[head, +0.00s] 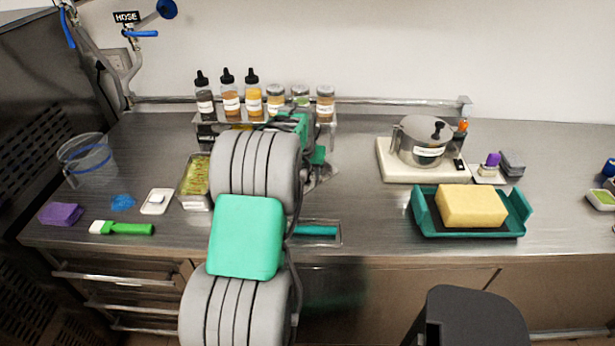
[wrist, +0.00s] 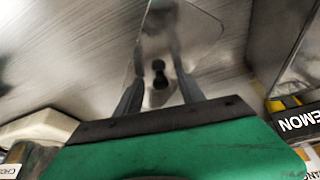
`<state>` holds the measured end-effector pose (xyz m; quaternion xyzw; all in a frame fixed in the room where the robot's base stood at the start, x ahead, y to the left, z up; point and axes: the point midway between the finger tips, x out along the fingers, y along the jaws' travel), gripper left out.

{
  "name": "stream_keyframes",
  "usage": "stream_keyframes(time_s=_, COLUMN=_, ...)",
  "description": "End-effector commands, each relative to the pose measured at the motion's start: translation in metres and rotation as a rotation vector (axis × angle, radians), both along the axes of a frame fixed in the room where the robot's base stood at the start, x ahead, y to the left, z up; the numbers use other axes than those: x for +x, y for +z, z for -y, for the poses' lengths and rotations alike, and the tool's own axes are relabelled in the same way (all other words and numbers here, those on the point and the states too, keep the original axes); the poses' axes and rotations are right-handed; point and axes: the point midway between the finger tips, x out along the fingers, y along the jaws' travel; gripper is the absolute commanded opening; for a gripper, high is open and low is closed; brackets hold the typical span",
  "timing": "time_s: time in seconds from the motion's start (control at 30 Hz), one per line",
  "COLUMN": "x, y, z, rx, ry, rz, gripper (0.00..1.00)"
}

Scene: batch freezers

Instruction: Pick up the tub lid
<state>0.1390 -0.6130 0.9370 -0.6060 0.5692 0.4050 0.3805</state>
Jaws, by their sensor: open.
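The tub lid looks like a thin, pale, see-through or shiny plate with a small dark knob. In the wrist view the lid (wrist: 205,35) lies beyond and between the fingers, with the knob in the gap. In the head view the lid (head: 326,178) shows only partly on the steel counter, right of my arm, which hides the rest. My gripper (wrist: 158,55) is open, its two dark fingers pointing at the lid on either side of the knob. I cannot tell whether they touch it. In the head view the fingers are mostly hidden by my arm.
A rack of bottles and jars (head: 262,122) stands close behind my gripper. A tub of green-yellow contents (head: 195,178) is left of my arm. A lidded steel pot (head: 424,150) and a sponge on a teal tray (head: 425,225) are to the right. Counter (head: 362,205) between is clear.

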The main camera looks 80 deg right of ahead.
Motion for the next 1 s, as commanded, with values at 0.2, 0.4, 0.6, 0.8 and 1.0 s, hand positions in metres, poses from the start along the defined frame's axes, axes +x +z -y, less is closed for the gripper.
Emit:
stream_keyframes(time_s=0.2, x=0.0002, y=0.0002, z=-0.0002, rx=0.000, ry=0.000, rz=0.000, gripper=0.36)
stream_keyframes(time_s=0.4, x=0.0002, y=0.0004, z=-0.0003, rx=0.000, ry=0.000, rz=0.000, gripper=0.19)
stream_keyframes(time_s=0.6, x=0.0002, y=0.0004, z=-0.0003, rx=0.000, ry=0.000, rz=0.000, gripper=0.03)
stream_keyframes(time_s=0.8, x=0.0002, y=0.0006, z=-0.0002, rx=0.000, ry=0.000, rz=0.000, gripper=0.00)
stream_keyframes(time_s=1.0, x=0.0002, y=0.0008, z=-0.0001, rx=-0.001, ry=0.000, rz=0.000, gripper=0.00)
